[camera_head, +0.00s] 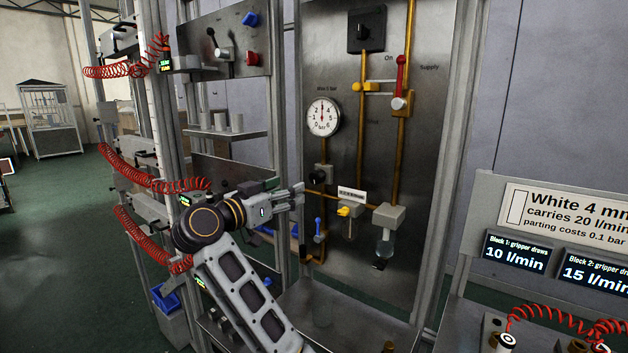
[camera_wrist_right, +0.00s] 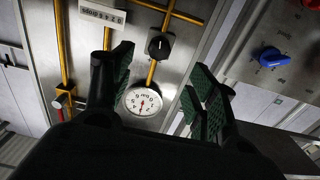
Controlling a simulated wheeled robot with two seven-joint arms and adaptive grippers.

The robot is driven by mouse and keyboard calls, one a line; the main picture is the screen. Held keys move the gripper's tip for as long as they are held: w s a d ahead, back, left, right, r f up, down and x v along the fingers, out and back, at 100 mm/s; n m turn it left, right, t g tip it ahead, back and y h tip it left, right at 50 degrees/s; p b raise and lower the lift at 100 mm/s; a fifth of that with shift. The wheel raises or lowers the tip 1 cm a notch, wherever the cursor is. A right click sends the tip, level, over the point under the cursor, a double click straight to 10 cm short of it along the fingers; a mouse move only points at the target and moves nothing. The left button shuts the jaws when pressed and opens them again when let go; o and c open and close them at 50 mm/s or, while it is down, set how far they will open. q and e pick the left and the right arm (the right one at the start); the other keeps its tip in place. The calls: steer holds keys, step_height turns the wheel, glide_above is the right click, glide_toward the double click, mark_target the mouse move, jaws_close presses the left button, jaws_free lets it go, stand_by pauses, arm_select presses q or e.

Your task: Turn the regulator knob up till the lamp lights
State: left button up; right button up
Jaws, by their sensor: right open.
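The regulator knob (camera_head: 318,175) is a black knob on a small grey body below the pressure gauge (camera_head: 323,117). It also shows in the right wrist view (camera_wrist_right: 158,45), where the scene appears upside down. The gauge is white, with its needle near upright and "Min 5 bar" written above it. My right gripper (camera_head: 298,195) is in front of the panel, slightly left of and below the knob in the head view. Its jaws (camera_wrist_right: 160,88) are open and empty, with the gauge showing between them. I cannot make out a lit lamp. My left gripper is not in view.
Red coiled hoses (camera_head: 125,72) hang at left. A signboard (camera_head: 560,215) stands at right.

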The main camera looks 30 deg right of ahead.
mark_target(314, 179)
steer(key=x, duration=1)
steer(key=shift+r+p, duration=0.1)
steer(key=shift+p, duration=0.2)
steer(key=shift+x, duration=0.8)
steer(key=shift+w+d, duration=0.15)
steer(key=shift+d, duration=0.2)
steer(key=shift+c, duration=0.6)
steer(key=c, duration=0.9)
steer(key=shift+m+p, duration=0.3)
steer(key=shift+p, duration=0.2)
steer(key=shift+m+p, duration=0.8)
steer(key=shift+m, duration=0.1)
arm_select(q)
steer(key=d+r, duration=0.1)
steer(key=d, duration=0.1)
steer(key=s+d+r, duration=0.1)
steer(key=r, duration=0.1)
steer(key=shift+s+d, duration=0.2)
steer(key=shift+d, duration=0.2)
